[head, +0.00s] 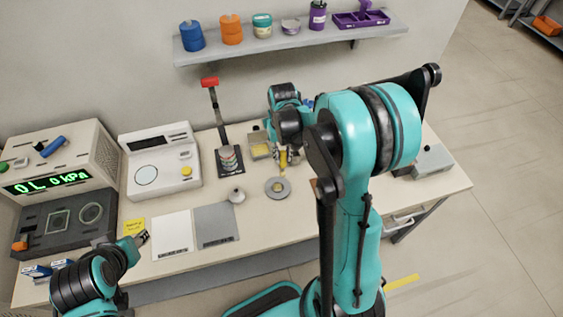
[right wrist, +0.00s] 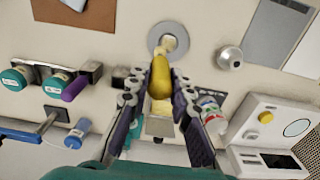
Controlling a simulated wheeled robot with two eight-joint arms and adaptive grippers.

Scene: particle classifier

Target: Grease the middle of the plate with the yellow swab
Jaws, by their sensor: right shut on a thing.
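The plate (head: 277,191) is a round grey disc lying on the bench; it also shows in the right wrist view (right wrist: 156,35). My right gripper (head: 288,157) is shut on the yellow swab (head: 283,162), whose thick yellow body sits between the fingers in the right wrist view (right wrist: 160,78). The swab's pale tip points at the plate and overlaps its middle in that view. I cannot tell whether the tip touches the plate. My left gripper (head: 143,238) is at the bench's front left, away from the plate; its finger state is unclear.
A small open square tray (head: 260,151) stands behind the plate. A silver knobbed weight (head: 237,196) is left of it. White and grey sheets (head: 215,225) lie front left.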

